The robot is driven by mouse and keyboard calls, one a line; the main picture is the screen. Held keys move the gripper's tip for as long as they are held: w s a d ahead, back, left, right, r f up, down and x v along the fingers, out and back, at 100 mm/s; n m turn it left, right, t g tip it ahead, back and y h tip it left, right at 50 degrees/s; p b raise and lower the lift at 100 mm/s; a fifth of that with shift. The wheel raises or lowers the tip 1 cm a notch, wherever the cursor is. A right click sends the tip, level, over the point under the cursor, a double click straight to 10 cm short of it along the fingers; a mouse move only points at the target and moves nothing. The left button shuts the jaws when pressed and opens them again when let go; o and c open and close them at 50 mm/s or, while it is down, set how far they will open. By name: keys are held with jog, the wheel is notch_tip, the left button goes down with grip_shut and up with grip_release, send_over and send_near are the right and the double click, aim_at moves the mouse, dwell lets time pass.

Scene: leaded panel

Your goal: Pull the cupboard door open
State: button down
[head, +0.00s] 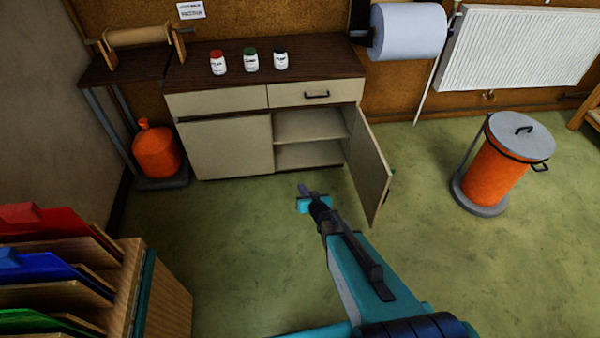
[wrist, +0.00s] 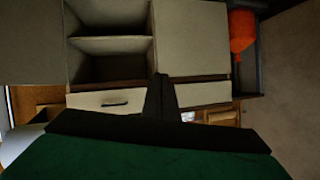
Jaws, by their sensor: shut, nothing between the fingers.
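The cupboard (head: 222,150) is a cream unit with a dark wooden top against the back wall. Its right door (head: 369,168) stands wide open, swung out into the room, with a small dark handle at its outer edge. The opening shows a shelf (head: 306,152) and empty compartments, also seen in the wrist view (wrist: 110,45). The left door is shut. My gripper (head: 305,192) is in front of the opening, left of the open door and apart from it. In the wrist view its fingers (wrist: 160,82) are together with nothing between them.
Three small jars (head: 250,60) stand on the cupboard top. An orange gas bottle (head: 156,152) is left of the cupboard. An orange bin (head: 502,160) stands at the right. A wooden rack (head: 165,300) is at front left. Green floor between is clear.

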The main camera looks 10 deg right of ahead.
jog(key=s+d+f+m+g+h+p, duration=0.1)
jog(key=s+f+g, duration=0.15)
jog(key=s, duration=0.55)
jog(key=s+d+f+g+h+p, duration=0.15)
jog(key=s+g, duration=0.25)
jog(key=s, duration=0.5)
jog(key=s+d+f+m+g+h+p, duration=0.1)
jog(key=s+f+g, duration=0.25)
jog(key=s, duration=0.45)
jog(key=s+a+r+n+g, duration=0.1)
jog(key=s+g, duration=0.3)
jog(key=s, duration=0.5)
jog(key=s+a+r+n+g+y, duration=0.1)
jog(key=s+a+r+g, duration=0.1)
jog(key=s, duration=0.8)
jog(key=r+g, duration=0.1)
jog(key=g, duration=0.1)
jog(key=shift+s+a+r+n+g, duration=0.2)
jog(key=shift+s+n+g, duration=0.1)
jog(key=shift+s, duration=0.1)
